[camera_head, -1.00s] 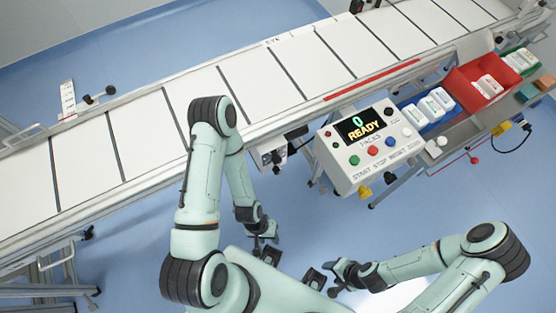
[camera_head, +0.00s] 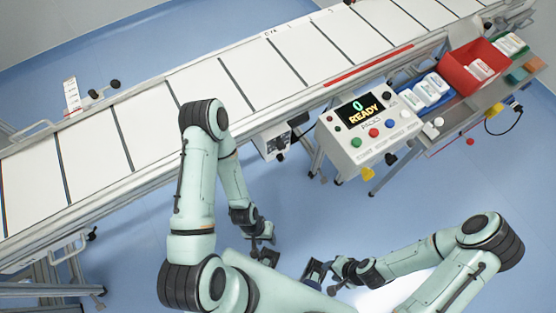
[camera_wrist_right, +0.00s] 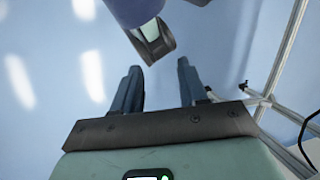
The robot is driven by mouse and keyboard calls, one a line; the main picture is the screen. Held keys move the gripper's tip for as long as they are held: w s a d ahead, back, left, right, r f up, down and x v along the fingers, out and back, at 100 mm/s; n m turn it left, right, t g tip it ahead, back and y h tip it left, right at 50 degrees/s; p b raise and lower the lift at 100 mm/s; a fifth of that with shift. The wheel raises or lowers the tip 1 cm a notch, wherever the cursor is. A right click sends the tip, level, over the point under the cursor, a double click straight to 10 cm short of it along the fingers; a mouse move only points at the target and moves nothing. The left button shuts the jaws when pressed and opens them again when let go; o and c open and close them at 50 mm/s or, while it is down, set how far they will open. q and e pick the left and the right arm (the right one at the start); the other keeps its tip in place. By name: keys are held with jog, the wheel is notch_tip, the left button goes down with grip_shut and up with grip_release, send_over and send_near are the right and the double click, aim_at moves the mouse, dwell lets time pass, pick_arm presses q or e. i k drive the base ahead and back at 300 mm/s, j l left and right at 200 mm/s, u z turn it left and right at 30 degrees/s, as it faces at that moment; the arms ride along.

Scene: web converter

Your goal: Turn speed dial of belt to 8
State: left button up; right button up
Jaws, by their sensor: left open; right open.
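The white control box (camera_head: 366,138) stands at the belt's near side. Its screen (camera_head: 362,112) reads "0 READY". A black knob (camera_head: 386,96) sits right of the screen; its marks are too small to read. A smaller grey box (camera_head: 273,142) hangs under the belt's near edge; I cannot tell whether it carries a dial. The conveyor belt (camera_head: 245,85) runs diagonally across the head view. My left gripper (camera_head: 263,249) is open and empty, below the belt edge. My right gripper (camera_head: 318,270) is open and empty, below the control box; its fingers show apart in the wrist view (camera_wrist_right: 157,88).
A red bin (camera_head: 462,73) and a blue tray (camera_head: 410,103) with white packs stand right of the control box. A metal shelf (camera_head: 450,118) and support legs lie beneath. Blue floor (camera_head: 400,205) is clear between my arms and the box.

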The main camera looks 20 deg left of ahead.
aim_at(280, 146)
jog(key=k+u, duration=0.15)
jog(key=u, duration=0.3)
jog(key=k+j+u, duration=0.1)
jog(key=u, duration=0.35)
